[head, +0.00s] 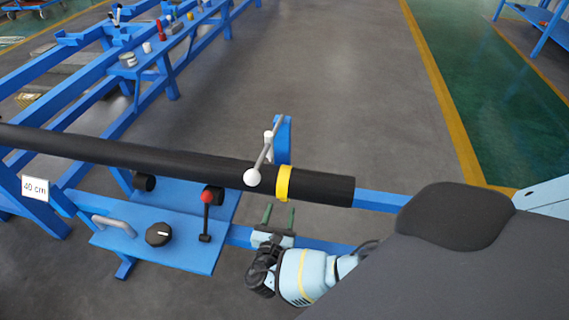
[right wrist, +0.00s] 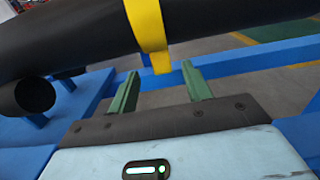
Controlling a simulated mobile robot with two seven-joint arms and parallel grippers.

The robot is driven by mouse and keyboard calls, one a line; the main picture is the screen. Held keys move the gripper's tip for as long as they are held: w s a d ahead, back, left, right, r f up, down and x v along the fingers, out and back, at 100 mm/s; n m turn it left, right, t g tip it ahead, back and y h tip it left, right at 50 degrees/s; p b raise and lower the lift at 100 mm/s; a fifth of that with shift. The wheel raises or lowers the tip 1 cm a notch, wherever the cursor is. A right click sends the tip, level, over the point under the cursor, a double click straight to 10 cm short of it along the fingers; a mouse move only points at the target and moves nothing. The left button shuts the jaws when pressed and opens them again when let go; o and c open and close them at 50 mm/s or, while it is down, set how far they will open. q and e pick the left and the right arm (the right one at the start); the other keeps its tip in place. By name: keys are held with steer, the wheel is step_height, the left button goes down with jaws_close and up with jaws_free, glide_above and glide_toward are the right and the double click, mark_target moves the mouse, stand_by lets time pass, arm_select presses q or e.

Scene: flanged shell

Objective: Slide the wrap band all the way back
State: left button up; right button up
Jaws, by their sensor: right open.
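The yellow wrap band (head: 283,183) sits around the long black tube (head: 200,166), a short way in from the tube's right end. In the right wrist view the band (right wrist: 147,24) crosses the black tube (right wrist: 60,42), and a yellow end hangs down below the tube. My right gripper (head: 279,214) is just below the band in the head view. Its two green fingers (right wrist: 158,90) are open and empty, with the band's lower end beyond and between them in the picture. Contact is not visible. My left gripper is not in view.
A grey lever with a white ball (head: 252,177) stands in front of the tube, left of the band. A blue panel (head: 150,236) carries a red-knobbed lever (head: 207,197), a black knob (head: 158,234) and a grey handle. A "40 cm" sign (head: 35,187) is at left.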

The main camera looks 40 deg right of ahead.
mark_target(285, 200)
steer(key=b+x, duration=0.1)
steer(key=x, duration=0.6)
steer(key=shift+f, duration=0.1)
steer(key=shift+a, duration=0.1)
jaws_close()
